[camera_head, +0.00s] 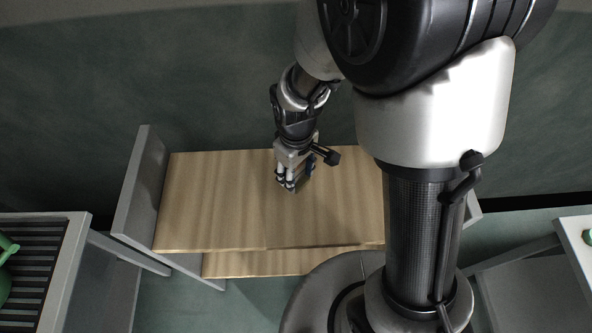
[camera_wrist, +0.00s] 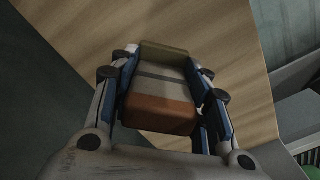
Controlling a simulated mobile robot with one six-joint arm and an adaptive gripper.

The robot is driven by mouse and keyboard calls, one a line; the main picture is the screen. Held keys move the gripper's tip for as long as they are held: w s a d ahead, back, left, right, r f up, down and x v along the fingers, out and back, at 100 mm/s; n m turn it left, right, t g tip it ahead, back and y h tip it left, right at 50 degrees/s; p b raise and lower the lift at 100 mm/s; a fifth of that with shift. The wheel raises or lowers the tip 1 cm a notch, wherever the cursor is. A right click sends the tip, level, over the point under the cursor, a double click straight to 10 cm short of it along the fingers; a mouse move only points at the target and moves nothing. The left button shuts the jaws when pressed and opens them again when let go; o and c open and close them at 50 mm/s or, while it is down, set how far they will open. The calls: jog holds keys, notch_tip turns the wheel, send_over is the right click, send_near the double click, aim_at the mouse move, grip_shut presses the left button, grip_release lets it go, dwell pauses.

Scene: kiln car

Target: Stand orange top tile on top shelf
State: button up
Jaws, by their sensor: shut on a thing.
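My gripper (camera_head: 290,184) is over the wooden top shelf (camera_head: 205,205) in the head view. In the wrist view my gripper (camera_wrist: 165,72) is shut on the orange top tile (camera_wrist: 158,116), with blue pads on both sides of it. The tile's orange end is nearest the wrist camera; grey bands follow, and an olive end is farthest. The wooden shelf shows behind the tile. The fingers mostly hide the tile in the head view. I cannot tell whether its far end touches the shelf.
A grey side panel (camera_head: 140,192) bounds the shelf at left. A lower wooden board (camera_head: 270,263) shows at the front. A slatted rack (camera_head: 33,270) with a green object (camera_head: 7,250) stands at left. A pale table (camera_head: 575,240) is at right. The shelf's left part looks bare.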

jog(key=shift+f, duration=0.1)
jog(key=shift+d+f+b, duration=0.1)
jog(key=shift+f+b, duration=2.15)
jog(key=shift+f, duration=0.55)
jog(key=shift+f+b, duration=0.45)
jog(key=shift+f, duration=0.15)
jog(key=o, duration=1.1)
jog(key=shift+o, duration=0.2)
jog(key=shift+r, duration=0.1)
jog(key=shift+r+p, duration=3.3)
jog(key=shift+r, duration=0.65)
